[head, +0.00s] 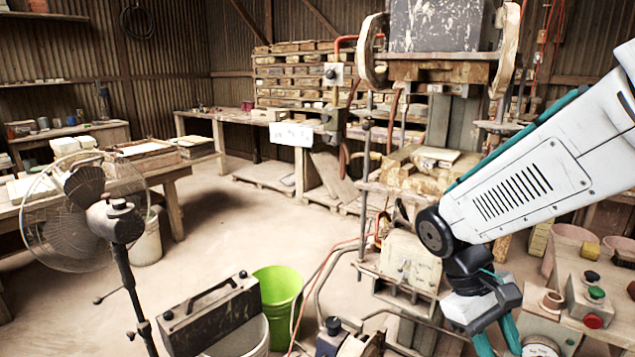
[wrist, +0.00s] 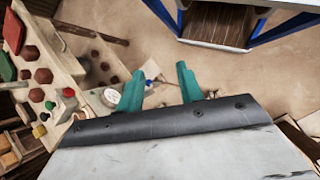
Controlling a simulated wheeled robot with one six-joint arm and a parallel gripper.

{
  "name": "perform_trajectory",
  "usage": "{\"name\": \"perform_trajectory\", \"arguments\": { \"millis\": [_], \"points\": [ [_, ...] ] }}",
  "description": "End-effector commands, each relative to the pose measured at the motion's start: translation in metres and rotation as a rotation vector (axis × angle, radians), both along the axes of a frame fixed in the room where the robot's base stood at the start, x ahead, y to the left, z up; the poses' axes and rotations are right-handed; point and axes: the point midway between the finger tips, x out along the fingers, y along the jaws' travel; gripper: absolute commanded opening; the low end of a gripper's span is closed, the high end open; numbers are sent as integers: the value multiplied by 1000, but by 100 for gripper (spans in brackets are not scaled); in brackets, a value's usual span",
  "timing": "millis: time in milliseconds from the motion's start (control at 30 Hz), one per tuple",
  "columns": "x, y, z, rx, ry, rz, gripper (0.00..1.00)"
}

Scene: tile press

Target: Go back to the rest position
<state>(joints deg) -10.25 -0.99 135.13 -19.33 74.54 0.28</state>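My gripper (head: 498,342) hangs at the lower right of the head view, pointing down, with its teal fingers partly cut off by the bottom edge. In the wrist view my gripper (wrist: 160,72) shows two teal fingers spread apart with a clear gap. Nothing is held between them; the floor and some small blurred items show beyond. My white arm reaches in from the right edge of the head view, bent at a dark joint.
The tile press (head: 410,258) stands just left of my gripper. A bench with a green button (head: 596,292) and red button (head: 592,321) is close on the right. A green bucket (head: 278,290) and fan (head: 85,215) stand left. Floor behind them is open.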

Motion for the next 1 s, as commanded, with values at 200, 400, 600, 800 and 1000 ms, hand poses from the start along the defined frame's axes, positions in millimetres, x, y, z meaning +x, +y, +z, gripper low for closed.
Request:
{"name": "perform_trajectory", "arguments": {
  "millis": [200, 400, 600, 800, 1000],
  "points": [
    [-46, 14, 33, 187, -198, -163, 36],
    [-79, 23, 58, 318, -377, -271, 36],
    [-99, 18, 79, 357, -518, -307, 36],
    [-103, 14, 91, 360, -584, -319, 36],
    [-103, 13, 90, 359, -583, -322, 36]
  ]
}}
